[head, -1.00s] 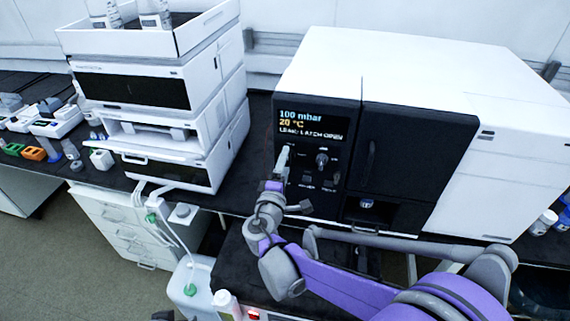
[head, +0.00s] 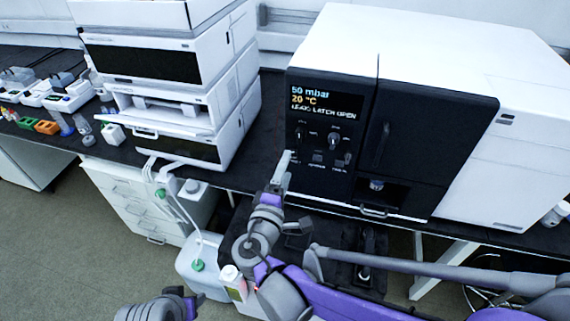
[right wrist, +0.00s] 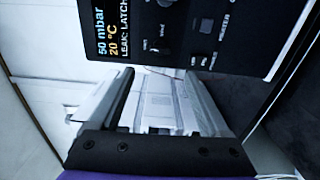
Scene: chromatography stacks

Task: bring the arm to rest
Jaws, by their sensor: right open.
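My right gripper (head: 284,168) is in front of the black-fronted instrument (head: 405,112), low by the left edge of its panel. In the right wrist view the two fingers of the right gripper (right wrist: 163,85) stand apart with nothing held between them. The panel (right wrist: 190,35) is beyond the fingertips, with a gap that is hard to judge. Its display (head: 325,102) reads 50 mbar, 20 °C and a leak line with "LATCH OPEN". A grey and purple part of my left arm (head: 155,308) shows at the bottom edge; its jaws cannot be made out.
A white module stack (head: 165,85) stands left of the instrument on the black bench (head: 262,125). Below are a white drawer cabinet (head: 125,200), a white container with tubing (head: 200,265) and a small bottle (head: 230,276). Coloured racks (head: 45,127) lie far left.

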